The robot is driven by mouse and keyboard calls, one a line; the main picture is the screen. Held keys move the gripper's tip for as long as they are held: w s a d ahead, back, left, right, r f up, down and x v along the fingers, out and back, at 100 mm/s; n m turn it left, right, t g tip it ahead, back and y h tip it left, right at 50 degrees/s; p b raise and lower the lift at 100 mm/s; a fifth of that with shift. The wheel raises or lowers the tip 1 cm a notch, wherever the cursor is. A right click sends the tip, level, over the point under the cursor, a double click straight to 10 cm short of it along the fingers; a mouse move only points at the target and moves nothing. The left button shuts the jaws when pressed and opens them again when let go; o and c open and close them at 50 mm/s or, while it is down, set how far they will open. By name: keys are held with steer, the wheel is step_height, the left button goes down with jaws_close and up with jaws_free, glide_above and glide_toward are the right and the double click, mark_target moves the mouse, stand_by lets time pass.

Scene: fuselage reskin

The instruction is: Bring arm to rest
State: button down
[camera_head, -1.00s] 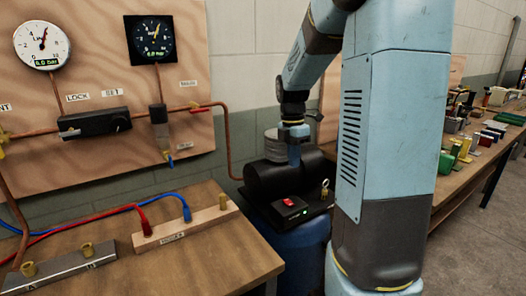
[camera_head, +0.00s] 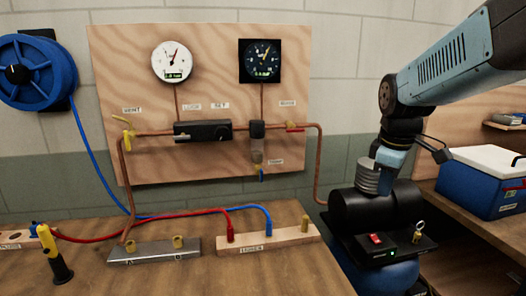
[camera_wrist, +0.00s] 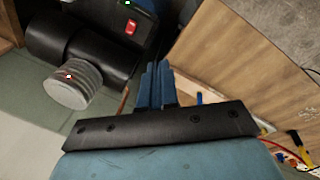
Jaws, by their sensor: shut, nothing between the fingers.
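My arm (camera_head: 455,70) reaches in from the upper right in the head view and bends down at a dark joint. My gripper (camera_wrist: 157,78) shows in the wrist view with its two blue fingers together and nothing between them. In the head view the gripper end (camera_head: 391,160) hangs over the black compressor (camera_head: 375,208), beside its grey ribbed cylinder (camera_head: 368,178). I cannot tell whether it touches them. The fingertips are hard to make out there.
A wooden panel (camera_head: 135,75) with two gauges and copper pipes stands behind the bench (camera_head: 200,280). Red and blue hoses cross the bench. A blue hose reel (camera_head: 25,72) hangs at left. A blue cooler box (camera_head: 480,185) stands at right.

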steer(key=s+a+r+m+t, duration=0.2)
steer(key=s+a+m+t, duration=0.1)
steer(key=s+m, duration=0.7)
steer(key=shift+s+a+t+y, duration=0.3)
steer(key=shift+s+a+y, duration=0.15)
steer(key=shift+a, duration=0.1)
stand_by(0.4)
